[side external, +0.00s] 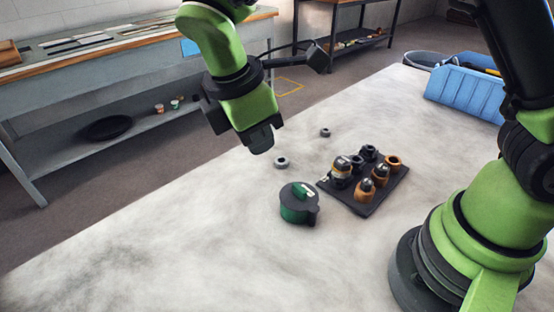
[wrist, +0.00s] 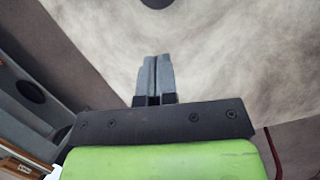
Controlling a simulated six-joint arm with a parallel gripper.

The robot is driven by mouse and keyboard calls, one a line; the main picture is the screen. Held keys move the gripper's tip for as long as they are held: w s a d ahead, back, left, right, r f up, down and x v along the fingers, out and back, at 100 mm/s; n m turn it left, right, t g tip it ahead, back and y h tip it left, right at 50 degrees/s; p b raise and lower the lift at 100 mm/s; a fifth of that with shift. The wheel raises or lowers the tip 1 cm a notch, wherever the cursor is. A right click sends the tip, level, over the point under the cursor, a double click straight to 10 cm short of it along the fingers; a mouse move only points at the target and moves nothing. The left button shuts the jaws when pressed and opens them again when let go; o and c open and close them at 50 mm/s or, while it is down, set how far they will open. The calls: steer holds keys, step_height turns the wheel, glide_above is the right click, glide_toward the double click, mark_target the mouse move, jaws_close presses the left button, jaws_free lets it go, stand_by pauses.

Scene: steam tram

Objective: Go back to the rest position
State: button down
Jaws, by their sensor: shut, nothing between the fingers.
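My gripper (side external: 262,148) hangs above the pale tabletop (side external: 170,235), fingers pointing down, with nothing in it. In the wrist view the two grey fingers (wrist: 154,75) are together, over bare tabletop. In the side view a small grey ring (side external: 281,162) lies on the table just right of and below the fingertips, apart from them. A round dark green and black container (side external: 299,205) stands nearer the camera.
A black tray (side external: 368,209) holds several dark and orange-brown fittings. A small dark ring (side external: 325,132) lies beyond it. A blue bin (side external: 465,92) stands at the back right. The table's left part is clear. A workbench (side external: 130,52) stands across the floor.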

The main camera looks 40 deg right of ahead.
steer(key=s+d+r+m+t+y, duration=0.2)
steer(key=s+d+r+m, duration=0.3)
steer(key=m, duration=0.4)
steer(key=s+d+r+m+t+y, duration=0.3)
steer(key=s+d+r+m+t, duration=0.2)
steer(key=s+r+m, duration=0.2)
steer(key=shift+s+d+r+m+t, duration=0.15)
steer(key=shift+s+r+m+t, duration=0.2)
steer(key=shift+s+m, duration=0.95)
steer(key=shift+s, duration=0.1)
